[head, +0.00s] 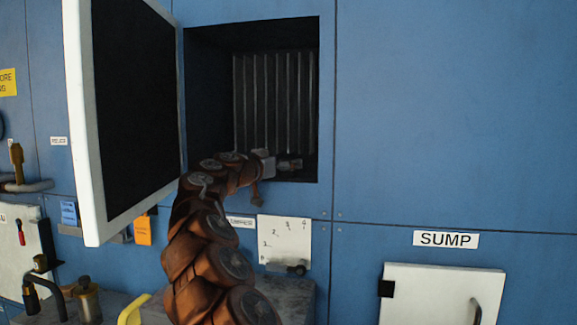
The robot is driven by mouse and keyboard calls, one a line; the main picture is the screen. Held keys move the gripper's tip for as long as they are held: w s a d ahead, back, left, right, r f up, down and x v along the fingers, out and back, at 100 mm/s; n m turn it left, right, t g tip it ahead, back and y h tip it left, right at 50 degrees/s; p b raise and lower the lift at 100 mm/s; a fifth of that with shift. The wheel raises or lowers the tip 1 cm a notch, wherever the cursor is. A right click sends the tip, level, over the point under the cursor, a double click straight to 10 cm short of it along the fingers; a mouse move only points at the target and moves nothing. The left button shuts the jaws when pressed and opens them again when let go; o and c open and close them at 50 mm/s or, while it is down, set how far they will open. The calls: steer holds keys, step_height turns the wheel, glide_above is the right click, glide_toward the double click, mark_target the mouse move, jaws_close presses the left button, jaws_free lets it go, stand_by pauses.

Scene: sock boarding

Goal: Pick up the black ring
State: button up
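My gripper (290,163) shows small and grey at the end of my brown, jointed arm. It is at the opening of a dark square compartment (222,105) in the blue wall, near its lower right part. I cannot tell whether its fingers are open or shut, or whether they hold anything. No black ring can be made out. The inside of the compartment is dark, with vertical ribs at the back, and my arm and gripper hide part of its floor.
The compartment's white-edged door (88,150) stands open on the left. A grey ledge (300,292) with a white numbered plate (284,240) above it lies below. A small white door (430,290) sits under the SUMP sign (446,239). The upper right wall is bare.

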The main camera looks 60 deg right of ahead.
steer(key=shift+d, duration=0.75)
steer(key=c, duration=1.3)
